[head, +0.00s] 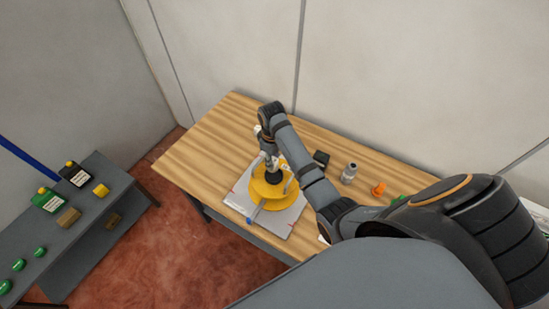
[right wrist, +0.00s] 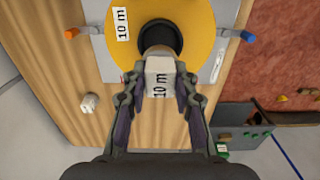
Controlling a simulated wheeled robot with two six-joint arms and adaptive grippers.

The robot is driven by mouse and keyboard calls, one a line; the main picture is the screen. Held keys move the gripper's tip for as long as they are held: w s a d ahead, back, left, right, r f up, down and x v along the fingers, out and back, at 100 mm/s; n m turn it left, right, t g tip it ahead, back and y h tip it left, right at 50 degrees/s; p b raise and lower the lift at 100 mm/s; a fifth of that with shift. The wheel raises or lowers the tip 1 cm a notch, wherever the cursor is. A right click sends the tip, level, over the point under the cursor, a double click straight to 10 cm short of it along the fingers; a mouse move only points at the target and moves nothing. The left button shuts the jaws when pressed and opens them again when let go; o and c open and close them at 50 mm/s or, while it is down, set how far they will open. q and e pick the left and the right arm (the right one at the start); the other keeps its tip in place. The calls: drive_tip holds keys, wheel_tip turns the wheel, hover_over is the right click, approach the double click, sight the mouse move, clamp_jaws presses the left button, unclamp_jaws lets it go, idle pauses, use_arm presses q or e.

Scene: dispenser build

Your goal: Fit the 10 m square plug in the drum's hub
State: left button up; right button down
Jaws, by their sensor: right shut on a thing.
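The yellow drum (head: 262,190) lies on a grey plate (head: 295,217) on the wooden table. It also shows in the right wrist view (right wrist: 195,25), with a "10 m" label and a black hub (right wrist: 172,30) at its middle. My right gripper (right wrist: 158,92) is shut on the white square plug (right wrist: 158,72), whose face reads "10 m". The plug is at the near edge of the hub in the wrist view and covers part of it. I cannot tell whether it touches or enters the hub. In the head view my right gripper (head: 271,161) is over the drum. My left gripper is not in view.
Another pale block (right wrist: 90,103) lies on the table. Orange (right wrist: 71,33) and blue (right wrist: 248,36) tipped parts flank the drum. A grey bottle (head: 349,173) and an orange piece (head: 378,189) stand to its right. A grey bench (head: 85,225) with bottles is at left.

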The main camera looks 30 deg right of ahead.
sight(275, 166)
drive_tip(key=f, duration=0.3)
drive_tip(key=shift+s+d+f, duration=0.2)
drive_tip(key=shift+s+f, duration=0.1)
drive_tip(key=shift+s, duration=0.05)
drive_tip(key=shift+f, duration=0.25)
drive_tip(key=shift+w+a+f, duration=0.1)
drive_tip(key=shift+w+f, duration=0.05)
drive_tip(key=shift+f, duration=0.05)
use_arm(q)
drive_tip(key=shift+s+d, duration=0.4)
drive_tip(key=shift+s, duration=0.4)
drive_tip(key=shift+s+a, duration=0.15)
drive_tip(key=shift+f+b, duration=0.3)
use_arm(e)
drive_tip(key=shift+f, duration=0.55)
drive_tip(key=c, duration=1.3)
unclamp_jaws()
drive_tip(key=shift+c, duration=0.2)
